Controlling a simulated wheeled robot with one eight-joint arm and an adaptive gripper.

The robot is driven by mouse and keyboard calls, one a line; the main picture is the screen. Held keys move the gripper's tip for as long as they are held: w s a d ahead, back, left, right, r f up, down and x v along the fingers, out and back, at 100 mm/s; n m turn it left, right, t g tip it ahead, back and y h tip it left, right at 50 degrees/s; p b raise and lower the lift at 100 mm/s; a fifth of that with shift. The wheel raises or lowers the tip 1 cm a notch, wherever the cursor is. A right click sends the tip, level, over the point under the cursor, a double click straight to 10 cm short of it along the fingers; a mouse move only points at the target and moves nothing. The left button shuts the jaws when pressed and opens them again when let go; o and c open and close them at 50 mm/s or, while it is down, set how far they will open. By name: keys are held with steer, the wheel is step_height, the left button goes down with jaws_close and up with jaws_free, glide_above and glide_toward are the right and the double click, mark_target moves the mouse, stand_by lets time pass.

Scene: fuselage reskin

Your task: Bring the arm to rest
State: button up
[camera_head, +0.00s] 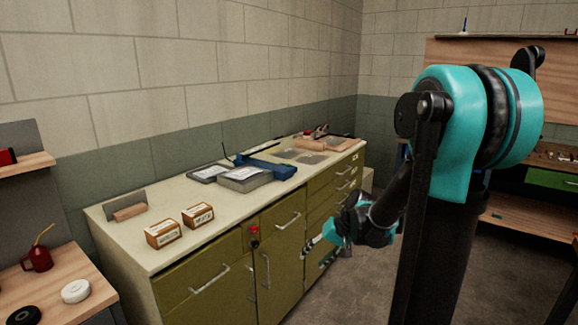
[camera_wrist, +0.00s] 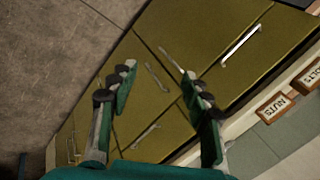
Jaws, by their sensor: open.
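My gripper (camera_head: 340,230) hangs in front of the olive cabinet, below the level of its countertop, in the head view. My teal and black arm reaches down to it from the right. In the wrist view my gripper (camera_wrist: 158,82) has its two fingers wide apart with nothing between them. The olive cabinet (camera_wrist: 180,40) fronts and handles show behind the fingers, apart from them as far as I can tell.
The countertop (camera_head: 150,202) holds two labelled boxes (camera_head: 164,233), a blue-and-grey device (camera_head: 258,170) and trays. A side bench (camera_head: 60,290) with a red oil can (camera_head: 37,258) stands left. A wooden workbench (camera_head: 525,208) stands right. Grey floor (camera_head: 345,290) is open before the cabinet.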

steer(key=s+d+f+t+h, duration=0.1)
steer(key=s+d+f+h, duration=0.1)
steer(key=s+d, duration=0.3)
steer(key=s+d+f+t+h, duration=0.1)
steer(key=s+d, duration=0.4)
steer(key=s, duration=0.5)
steer(key=f+h, duration=0.1)
steer(key=h, duration=0.1)
steer(key=shift+s+d+n+h, duration=0.25)
steer(key=shift+d+n+h, duration=0.1)
steer(key=shift+n+h, duration=0.05)
